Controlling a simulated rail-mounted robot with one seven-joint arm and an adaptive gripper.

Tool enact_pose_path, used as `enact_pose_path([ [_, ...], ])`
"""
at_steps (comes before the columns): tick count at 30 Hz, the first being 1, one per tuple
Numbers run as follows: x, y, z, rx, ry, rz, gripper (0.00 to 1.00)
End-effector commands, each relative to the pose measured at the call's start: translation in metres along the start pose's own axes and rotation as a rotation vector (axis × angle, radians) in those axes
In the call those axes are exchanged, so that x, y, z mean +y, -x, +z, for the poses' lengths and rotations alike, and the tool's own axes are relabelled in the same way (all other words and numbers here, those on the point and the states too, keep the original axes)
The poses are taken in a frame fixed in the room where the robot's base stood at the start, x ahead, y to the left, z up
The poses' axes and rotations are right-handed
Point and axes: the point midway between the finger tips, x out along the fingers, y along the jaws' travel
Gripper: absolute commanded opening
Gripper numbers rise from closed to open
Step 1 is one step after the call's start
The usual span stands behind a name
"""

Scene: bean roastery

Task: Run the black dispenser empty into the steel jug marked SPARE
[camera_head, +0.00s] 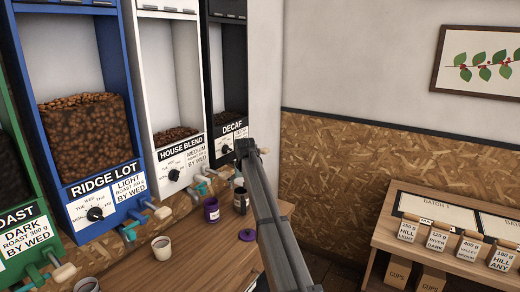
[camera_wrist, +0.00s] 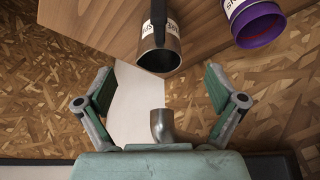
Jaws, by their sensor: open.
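The black dispenser (camera_head: 229,80), labelled DECAF, is at the back of the row. Dark beans lie low in its window. My arm hides part of its front, including the lever. My gripper (camera_head: 246,150) is at its lower front; the fingers are hard to make out there. In the wrist view my gripper (camera_wrist: 160,88) is open, with nothing between its fingers. A short steel spout (camera_wrist: 162,125) shows near the palm. A steel jug (camera_wrist: 160,57) with a black handle and a partly readable white label stands on the counter; it also shows in the head view (camera_head: 240,201).
A purple canister (camera_head: 212,211) stands left of the jug, with a purple lid (camera_head: 247,235) on the counter (camera_head: 190,265). A cup (camera_head: 161,249) stands farther left. Blue (camera_head: 87,140) and white (camera_head: 179,142) dispensers adjoin. A shelf (camera_head: 395,235) with weight cards is at right.

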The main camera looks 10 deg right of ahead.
Motion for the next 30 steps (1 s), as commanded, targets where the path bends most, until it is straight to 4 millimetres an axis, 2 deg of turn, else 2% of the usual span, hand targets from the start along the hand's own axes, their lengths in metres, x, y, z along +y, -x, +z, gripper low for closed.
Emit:
enact_pose_path([
  [6, 0.0, 0.0, 0.0, 0.0, 0.0, 0.0, 0.94],
  [7, 0.0, 0.0, 0.0, 0.0, 0.0, 0.0, 0.9],
  [11, 0.001, 0.002, -0.002, 0.003, -0.007, 0.006, 0.44],
  [12, 0.001, 0.004, -0.004, 0.006, -0.014, 0.012, 0.3],
  [15, 0.004, 0.013, -0.014, 0.018, -0.045, 0.041, 0.0],
  [20, 0.013, 0.046, -0.04, 0.062, -0.149, 0.129, 0.0],
  [24, 0.025, 0.092, -0.07, 0.133, -0.278, 0.227, 0.0],
  [30, 0.04, 0.16, -0.101, 0.247, -0.471, 0.346, 0.0],
])
